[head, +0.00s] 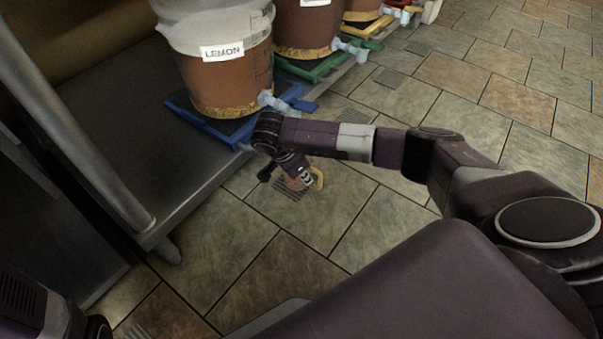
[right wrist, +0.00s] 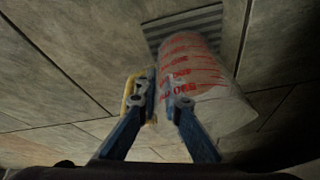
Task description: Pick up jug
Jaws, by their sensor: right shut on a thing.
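The jug (head: 292,184) is small and mostly hidden behind my right gripper (head: 306,180) in the head view, with a yellow part showing at its right. In the right wrist view the jug (right wrist: 197,82) is a translucent cylinder with red markings, lying tilted across the picture. Its yellow handle (right wrist: 131,91) is at the left. My right gripper (right wrist: 163,92) is shut on the jug, with one blue finger between the handle and the body and the other finger overlapping the body. Whether the jug touches the floor cannot be told. My left gripper is not in view.
A bucket labelled LEMON (head: 227,75) stands on a blue stand (head: 205,130) on a dark metal platform (head: 105,110). More buckets (head: 303,28) with spigots run behind it. Tiled floor (head: 480,75) is open at the right. A floor grate (right wrist: 184,24) shows beyond the jug.

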